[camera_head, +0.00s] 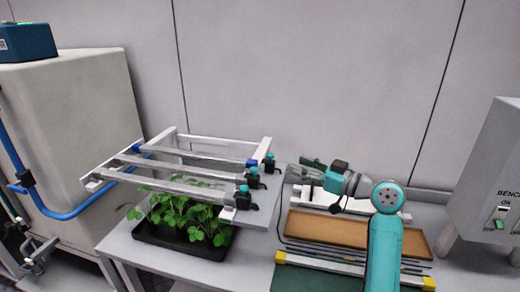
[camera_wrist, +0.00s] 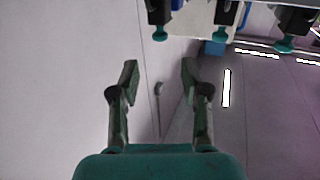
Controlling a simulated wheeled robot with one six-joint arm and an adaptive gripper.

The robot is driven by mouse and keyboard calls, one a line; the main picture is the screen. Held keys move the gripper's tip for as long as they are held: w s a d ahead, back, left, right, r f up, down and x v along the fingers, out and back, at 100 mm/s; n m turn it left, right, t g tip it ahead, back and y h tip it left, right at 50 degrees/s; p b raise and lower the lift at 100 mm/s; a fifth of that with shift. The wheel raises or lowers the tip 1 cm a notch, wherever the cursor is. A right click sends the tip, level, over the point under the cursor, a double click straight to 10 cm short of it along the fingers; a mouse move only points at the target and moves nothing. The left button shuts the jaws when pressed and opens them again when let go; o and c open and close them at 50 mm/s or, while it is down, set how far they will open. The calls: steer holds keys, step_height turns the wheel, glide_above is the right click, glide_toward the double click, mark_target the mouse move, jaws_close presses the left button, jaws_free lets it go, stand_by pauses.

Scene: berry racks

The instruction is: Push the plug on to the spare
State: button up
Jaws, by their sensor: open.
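My gripper (camera_head: 303,170) points left, just right of the pipe rack, with empty space between its fingers. In the wrist view its two fingers (camera_wrist: 159,78) stand apart with nothing between them. Three black valves with teal knobs sit at the rack's right ends: a far one (camera_head: 270,158), a middle one (camera_head: 254,177) and a near one (camera_head: 242,200). They also show along the top of the wrist view (camera_wrist: 225,14). A small blue piece (camera_head: 252,162) sits at the far pipe's right end. I cannot tell which part is the plug or the spare.
A black tray (camera_head: 180,242) of green plants stands under the rack (camera_head: 175,132). A brown board (camera_head: 345,232) lies below my arm. A bench box (camera_head: 492,170) stands at right. A large pale tank (camera_head: 80,110) with a blue hose (camera_head: 70,213) is at left.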

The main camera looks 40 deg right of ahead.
mark_target(273, 156)
steer(key=x, duration=1)
steer(key=shift+w, duration=0.35)
jaws_close()
